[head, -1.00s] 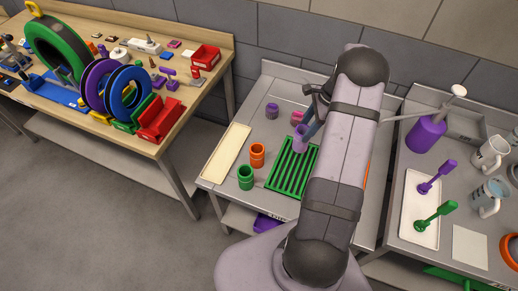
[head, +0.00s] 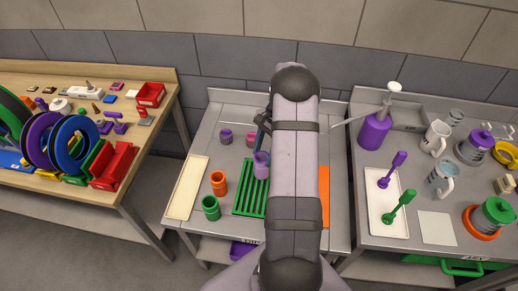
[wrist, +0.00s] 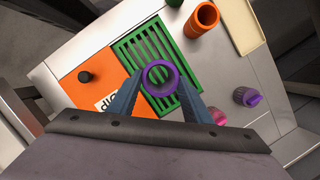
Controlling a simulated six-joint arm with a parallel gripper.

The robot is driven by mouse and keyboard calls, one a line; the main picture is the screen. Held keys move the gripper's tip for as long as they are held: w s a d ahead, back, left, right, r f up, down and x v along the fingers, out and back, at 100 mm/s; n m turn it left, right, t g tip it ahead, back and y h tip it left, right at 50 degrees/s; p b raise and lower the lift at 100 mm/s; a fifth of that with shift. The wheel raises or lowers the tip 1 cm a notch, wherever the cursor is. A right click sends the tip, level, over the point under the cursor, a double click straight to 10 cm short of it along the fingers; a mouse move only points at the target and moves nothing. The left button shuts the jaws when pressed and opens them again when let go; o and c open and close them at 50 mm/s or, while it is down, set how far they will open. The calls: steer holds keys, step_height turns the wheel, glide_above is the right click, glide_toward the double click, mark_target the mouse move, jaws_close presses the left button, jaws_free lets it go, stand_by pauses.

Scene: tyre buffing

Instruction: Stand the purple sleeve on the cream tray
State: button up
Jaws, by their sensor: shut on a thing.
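My gripper (wrist: 161,82) is shut on the purple sleeve (wrist: 160,92), with a blue-grey finger on either side. I look down into its open round top in the wrist view. In the head view the sleeve (head: 261,168) looks upright at the far right part of the green slatted rack (head: 244,203). I cannot tell whether it touches the rack. The cream tray (head: 187,188) is a long, flat, empty strip at the left edge of the grey bench. Its corner also shows at the upper right of the wrist view (wrist: 240,25).
An orange sleeve (head: 218,184) and a green sleeve (head: 210,208) stand between tray and rack. A smaller purple piece (head: 226,136) and a pink piece (head: 250,139) stand farther back. An orange panel (head: 324,197) lies right of the rack.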

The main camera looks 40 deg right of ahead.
steer(key=s+a+r+n+g+h, duration=0.1)
steer(key=s+a+n+g, duration=0.2)
steer(key=s+a+n, duration=0.55)
steer(key=w+a+r+n+h+b, duration=0.1)
steer(key=w+a+r+n, duration=0.2)
steer(key=a, duration=0.4)
steer(key=w+a+r+n+h, duration=0.1)
steer(key=w+a+n, duration=0.35)
steer(key=a, duration=0.25)
steer(key=w+f+m+t+y+b, duration=0.1)
steer(key=w+f+m+t, duration=0.1)
steer(key=w+m, duration=0.6)
steer(key=w+a+f+m+t+y+b, duration=0.1)
steer(key=w+f+m, duration=0.3)
steer(key=w+m, duration=0.5)
steer(key=shift+w+a+f+m+t+y+b, duration=0.3)
steer(key=shift+m+t, duration=0.5)
steer(key=shift+m, duration=1.4)
steer(key=shift+s, duration=0.1)
step_height(320, 180, down, 6)
steer(key=b, duration=0.5)
steer(key=shift+f, duration=0.1)
